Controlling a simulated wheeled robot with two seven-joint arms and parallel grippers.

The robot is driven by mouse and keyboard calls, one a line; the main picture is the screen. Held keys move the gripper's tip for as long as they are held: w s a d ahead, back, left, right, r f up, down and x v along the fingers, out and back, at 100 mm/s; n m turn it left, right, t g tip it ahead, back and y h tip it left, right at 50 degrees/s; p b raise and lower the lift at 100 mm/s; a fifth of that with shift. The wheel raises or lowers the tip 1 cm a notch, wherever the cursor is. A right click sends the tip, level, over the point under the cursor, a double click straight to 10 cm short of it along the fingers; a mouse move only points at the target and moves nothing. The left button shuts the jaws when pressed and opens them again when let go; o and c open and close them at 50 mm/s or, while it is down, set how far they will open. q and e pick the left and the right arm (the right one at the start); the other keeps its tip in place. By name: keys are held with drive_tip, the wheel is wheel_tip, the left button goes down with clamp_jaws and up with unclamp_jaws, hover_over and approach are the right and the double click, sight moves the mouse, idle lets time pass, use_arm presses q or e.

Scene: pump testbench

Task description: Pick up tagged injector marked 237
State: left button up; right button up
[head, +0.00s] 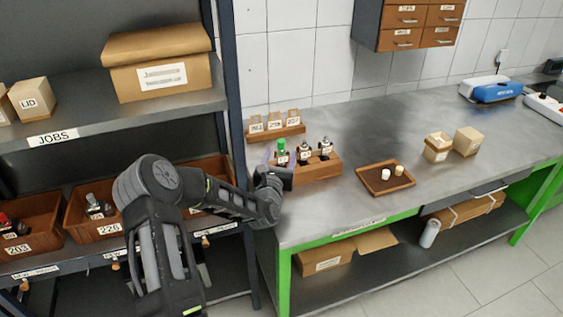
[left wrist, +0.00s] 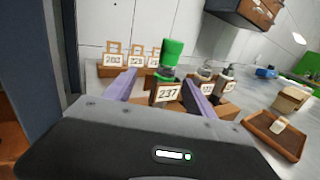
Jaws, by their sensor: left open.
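The injector marked 237 (left wrist: 168,93) has a green top and a white tag. It stands upright in the wooden rack (head: 322,168), at the rack's left end in the head view, where its green top (head: 281,145) shows. My left gripper (head: 277,165) is at the left end of the rack. In the left wrist view its two purple fingers (left wrist: 160,88) are open, one on each side of the injector; whether they touch it I cannot tell. Two other tagged injectors (head: 305,152) (head: 326,147) stand to its right in the same rack. My right gripper is not in view.
A tag stand (head: 275,133) with three wooden tags is behind the rack. A wooden tray (head: 386,190) with small white parts lies to the right. Two small boxes (head: 437,150) (head: 467,141) stand farther right. The shelf upright (head: 236,150) is close on the left.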

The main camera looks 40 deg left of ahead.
use_arm(q)
drive_tip(key=shift+c, duration=0.4)
clamp_jaws()
